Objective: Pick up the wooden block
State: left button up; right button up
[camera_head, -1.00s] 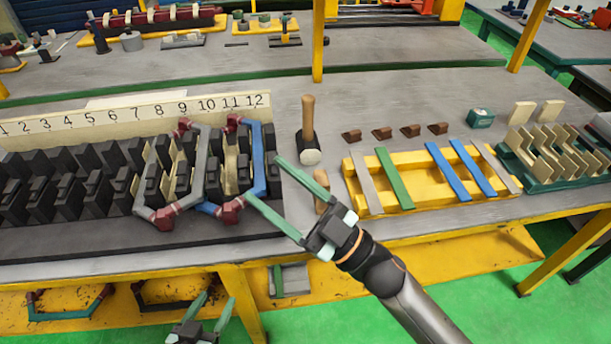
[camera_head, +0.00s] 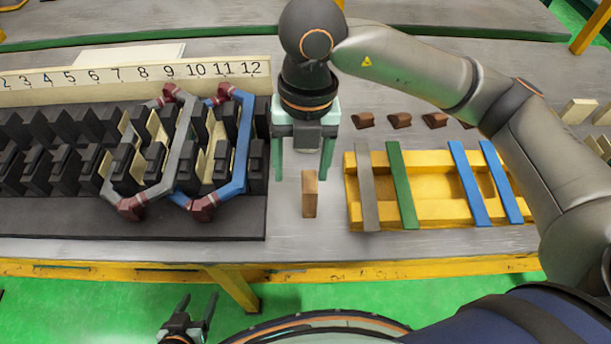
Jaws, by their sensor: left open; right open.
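The wooden block (camera_head: 309,196) stands upright on the grey table, between the black stator rack and the yellow tray. My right gripper (camera_head: 301,174) points down over it, open, with one finger to each side of the block's upper end in the picture. I cannot tell whether the fingertips are above the block or behind it; no contact shows. My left gripper (camera_head: 197,308) is open and empty, low in the picture, in front of the table's front edge.
The black stator rack (camera_head: 100,226) with grey and blue coils stands left of the block. The yellow tray (camera_head: 435,213) with grey, green and blue strips is close on the right. Several brown wedges (camera_head: 400,121) lie behind it.

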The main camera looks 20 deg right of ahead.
aim_at(309, 195)
jog(key=shift+w+d+r+t+h, duration=0.3)
jog(key=shift+w+d+h, duration=0.1)
jog(key=shift+w+d, duration=0.25)
jog(key=shift+w+d+f, duration=0.15)
jog(key=shift+d, duration=0.15)
jog(key=f+p, duration=0.1)
jog(key=f, duration=1.1)
jog(key=shift+s, duration=0.2)
grip_shut()
